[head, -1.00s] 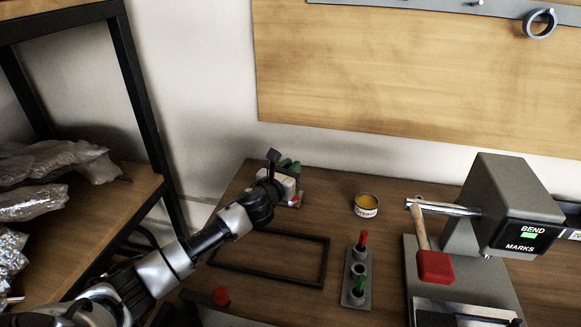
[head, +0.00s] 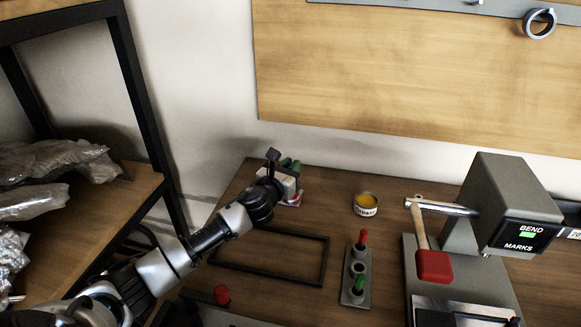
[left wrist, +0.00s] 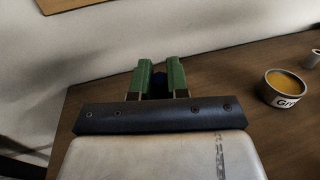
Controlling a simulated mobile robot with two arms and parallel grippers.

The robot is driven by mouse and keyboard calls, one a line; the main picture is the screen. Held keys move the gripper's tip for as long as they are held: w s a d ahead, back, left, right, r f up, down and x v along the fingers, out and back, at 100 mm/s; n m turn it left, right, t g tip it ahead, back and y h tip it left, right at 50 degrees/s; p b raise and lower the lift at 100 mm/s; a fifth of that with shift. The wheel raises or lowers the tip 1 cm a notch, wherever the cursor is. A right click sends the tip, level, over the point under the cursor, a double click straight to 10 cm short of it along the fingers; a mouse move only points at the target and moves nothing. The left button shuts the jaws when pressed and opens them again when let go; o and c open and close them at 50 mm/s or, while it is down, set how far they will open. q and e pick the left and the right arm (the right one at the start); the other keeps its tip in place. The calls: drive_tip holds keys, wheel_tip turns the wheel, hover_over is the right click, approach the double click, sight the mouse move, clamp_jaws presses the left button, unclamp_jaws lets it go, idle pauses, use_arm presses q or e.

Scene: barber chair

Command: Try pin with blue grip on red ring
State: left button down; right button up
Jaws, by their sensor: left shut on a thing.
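My left gripper (head: 291,165) is at the back left of the bench, near the wall. Its green fingers also show in the left wrist view (left wrist: 160,72). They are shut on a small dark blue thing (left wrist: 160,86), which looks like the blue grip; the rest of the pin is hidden. A small holder (head: 357,290) on the bench carries a pin with a red grip (head: 363,238) and one with a green grip (head: 360,283), with an open socket between them. Small red and blue traces show beside my gripper, but I cannot make out a red ring. My right gripper is out of view.
A tin of yellow stuff (head: 366,204) stands right of my gripper. A black rectangular frame (head: 324,262) lies on the bench. A grey bending machine (head: 505,205) with a red-headed mallet (head: 433,266) is at the right. A shelf with bags (head: 55,160) stands left.

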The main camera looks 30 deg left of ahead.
use_arm(q)
drive_tip(key=shift+f+b, duration=0.35)
drive_tip(key=shift+f, duration=0.15)
idle(0.4)
idle(0.8)
wheel_tip(320, 180, up, 6)
drive_tip(key=p, duration=0.6)
idle(0.3)
drive_tip(key=shift+r+p, duration=0.1)
drive_tip(key=shift+p, duration=0.2)
